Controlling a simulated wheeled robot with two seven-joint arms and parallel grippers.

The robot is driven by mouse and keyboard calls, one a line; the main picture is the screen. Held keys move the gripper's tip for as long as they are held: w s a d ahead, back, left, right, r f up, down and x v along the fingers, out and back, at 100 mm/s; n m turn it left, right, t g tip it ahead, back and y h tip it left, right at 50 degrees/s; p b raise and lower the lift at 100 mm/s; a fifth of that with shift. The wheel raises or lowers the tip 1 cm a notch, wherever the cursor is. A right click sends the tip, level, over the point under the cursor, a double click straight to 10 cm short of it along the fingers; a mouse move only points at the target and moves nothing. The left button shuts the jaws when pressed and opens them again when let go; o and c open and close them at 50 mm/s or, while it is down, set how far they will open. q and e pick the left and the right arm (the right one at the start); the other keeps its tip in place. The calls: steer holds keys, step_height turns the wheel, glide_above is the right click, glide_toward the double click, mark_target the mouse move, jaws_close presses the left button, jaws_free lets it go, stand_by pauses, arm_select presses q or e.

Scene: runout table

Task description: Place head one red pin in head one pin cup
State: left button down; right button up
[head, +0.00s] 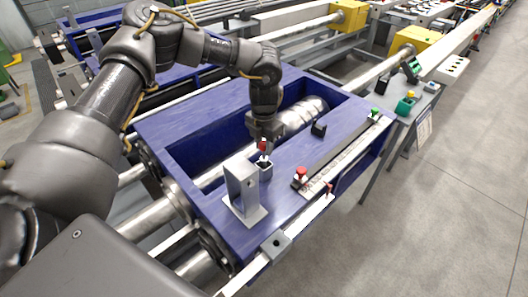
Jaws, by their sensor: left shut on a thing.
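My left gripper (264,141) comes down from above, shut on a red pin (262,147). The pin's red head shows between the fingers, and its lower end points down at the open top of a small square grey cup (266,172). I cannot tell whether the tip is inside the cup or just above it. The cup stands on the blue table (205,182), beside a taller grey bracket (242,188). My right gripper is not in view.
A red-topped piece (300,175) and a thin red-topped piece (328,189) stand to the right, by a pale rail (340,155). A small black block (319,129) sits behind. A roller (302,115) lies in the table's opening. Grey floor (450,200) is clear at right.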

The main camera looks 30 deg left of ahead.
mark_target(264, 158)
arm_select(q)
step_height(264, 158, down, 3)
steer(key=shift+f+p, duration=0.15)
steer(key=shift+p, duration=0.3)
steer(key=shift+f, duration=0.15)
steer(key=c, duration=1.1)
jaws_free()
steer(key=shift+f, duration=0.1)
